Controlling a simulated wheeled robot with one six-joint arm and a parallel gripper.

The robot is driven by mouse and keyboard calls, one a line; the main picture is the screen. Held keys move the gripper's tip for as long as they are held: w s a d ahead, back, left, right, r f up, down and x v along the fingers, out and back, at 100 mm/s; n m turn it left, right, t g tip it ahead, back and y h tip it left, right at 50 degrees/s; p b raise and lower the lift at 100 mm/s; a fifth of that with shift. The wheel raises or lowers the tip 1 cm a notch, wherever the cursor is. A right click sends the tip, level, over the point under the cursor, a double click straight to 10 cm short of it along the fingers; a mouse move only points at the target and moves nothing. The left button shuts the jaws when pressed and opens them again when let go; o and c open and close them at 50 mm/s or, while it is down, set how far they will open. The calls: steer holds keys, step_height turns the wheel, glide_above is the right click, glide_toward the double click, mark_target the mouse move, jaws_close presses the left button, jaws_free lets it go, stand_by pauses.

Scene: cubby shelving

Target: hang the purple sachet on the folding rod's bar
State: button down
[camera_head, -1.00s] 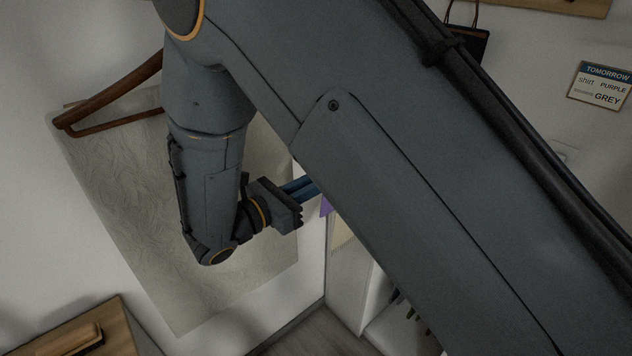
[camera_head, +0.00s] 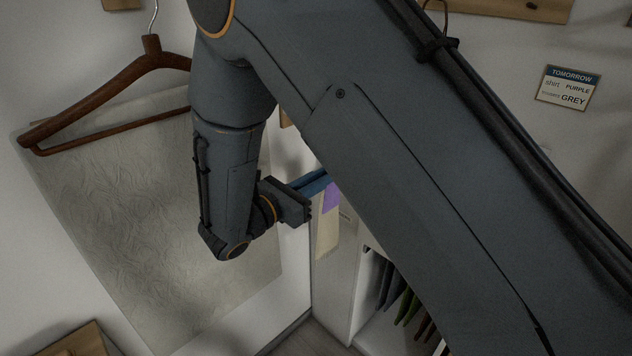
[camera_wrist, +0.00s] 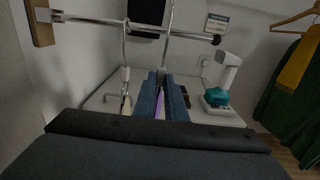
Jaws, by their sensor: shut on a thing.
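My gripper (camera_head: 318,182) has blue fingers, which also show in the wrist view (camera_wrist: 161,93). They are shut on the purple sachet (camera_head: 331,198), which hangs below them in the head view. Only a purple sliver (camera_wrist: 160,106) shows between the fingers in the wrist view. The folding rod's bar (camera_wrist: 90,21) is a thin metal bar crossing the top of the wrist view from a wooden wall mount. A metal wire (camera_wrist: 168,42) rises from near the fingertips to the bar's height; whether it goes around the bar I cannot tell. My arm hides the bar in the head view.
A cream tag (camera_head: 326,234) hangs beside the purple sachet. A metal hook (camera_wrist: 125,52) and a black bag (camera_wrist: 146,12) are by the bar. A white device (camera_wrist: 225,82) stands on a white top at right. A brown hanger (camera_head: 110,88) is on the left wall.

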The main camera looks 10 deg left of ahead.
steer(key=w+d+f+b, duration=0.2)
steer(key=w+d, duration=0.2)
steer(key=w, duration=0.1)
steer(key=shift+w+d+f+b, duration=0.25)
steer(key=shift+w+f+b, duration=0.15)
stand_by(0.7)
steer(key=c, duration=1.7)
jaws_free()
steer(key=shift+s+a, duration=0.1)
